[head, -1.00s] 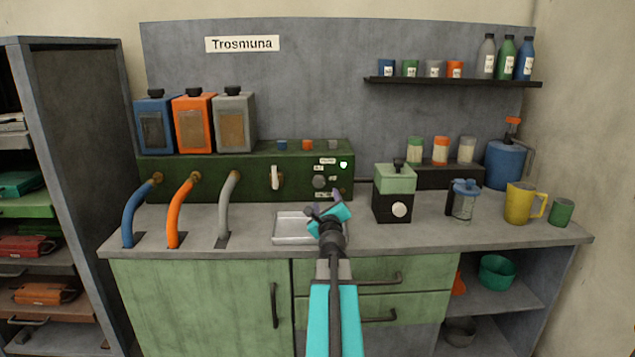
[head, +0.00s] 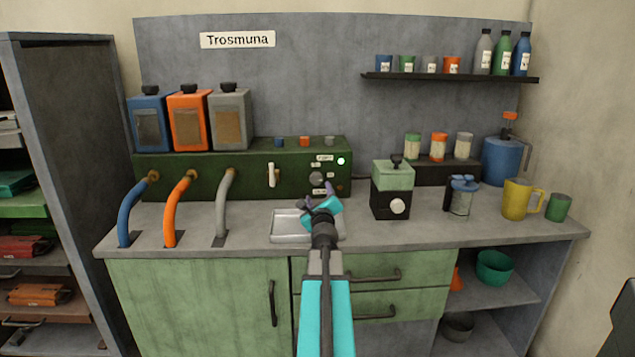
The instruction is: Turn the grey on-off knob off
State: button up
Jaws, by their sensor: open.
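The grey on-off knob (head: 317,179) is a round dial on the front of the dark green machine (head: 205,178), near its right end. Small white labels sit around it, and a lit green lamp (head: 341,161) is up to its right. My gripper (head: 320,194) is open, with purple fingertips just below the knob in the picture. Whether the fingers touch the knob cannot be told. The gripper partly covers the labels below the knob. The knob's pointer is too small to read.
A metal tray (head: 285,237) lies on the counter under my gripper. A green and black grinder (head: 391,192) stands close on the right. A white lever (head: 271,175) and the grey hose (head: 224,205) are to the left. Drawers with handles are below.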

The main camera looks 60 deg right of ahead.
aim_at(317, 181)
jog(key=shift+x, duration=6.2)
jog(key=c, duration=1.1)
